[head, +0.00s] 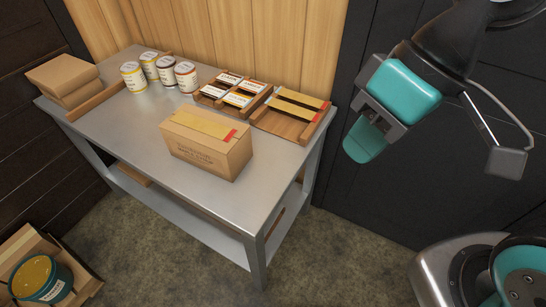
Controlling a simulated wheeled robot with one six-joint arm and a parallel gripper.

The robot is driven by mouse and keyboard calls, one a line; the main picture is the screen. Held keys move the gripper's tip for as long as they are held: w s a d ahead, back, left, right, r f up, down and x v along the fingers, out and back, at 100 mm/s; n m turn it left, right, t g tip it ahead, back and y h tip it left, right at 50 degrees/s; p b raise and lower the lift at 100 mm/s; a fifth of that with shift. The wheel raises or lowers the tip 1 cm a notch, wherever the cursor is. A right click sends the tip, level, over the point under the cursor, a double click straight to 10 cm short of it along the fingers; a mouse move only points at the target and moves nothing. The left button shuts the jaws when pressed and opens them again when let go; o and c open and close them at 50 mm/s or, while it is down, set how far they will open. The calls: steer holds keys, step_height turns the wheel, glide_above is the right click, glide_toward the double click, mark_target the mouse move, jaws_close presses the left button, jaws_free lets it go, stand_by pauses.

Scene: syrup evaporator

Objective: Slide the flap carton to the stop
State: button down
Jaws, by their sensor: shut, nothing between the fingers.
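The flap carton (208,150) is a brown cardboard box with printing on its front face, a yellow strip along its top and a red mark at the strip's right end. It stands upright on the grey metal table (130,140), near the front right part of the top. A low wooden bar (97,101) lies on the table's left side, beside stacked brown boxes; it looks like the stop, well apart from the carton. My gripper (364,140) is at the upper right, shut and empty, off the table's right end and apart from the carton.
Several labelled cans (167,70) stand at the back. Wooden trays (286,125) with cards or strips sit behind the carton. The tabletop left of the carton is clear. A teal bucket (40,280) stands on the floor at lower left.

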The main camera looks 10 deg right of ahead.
steer(key=w+a+f+m+y+b, duration=0.1)
steer(key=w+f+m+b, duration=0.15)
steer(key=f+b, duration=0.3)
steer(key=w+a+f+m+y+b, duration=0.1)
steer(key=a+f+m+y+b, duration=0.15)
steer(key=f+b, duration=0.3)
steer(key=m+t+y+b, duration=0.6)
steer(key=m+t+b, duration=0.5)
steer(key=m+b, duration=1.55)
glide_toward(239, 161)
steer(key=shift+m, duration=0.45)
steer(key=p+x, duration=0.4)
steer(key=x, duration=0.3)
steer(key=shift+a, duration=0.35)
steer(key=shift+r, duration=0.1)
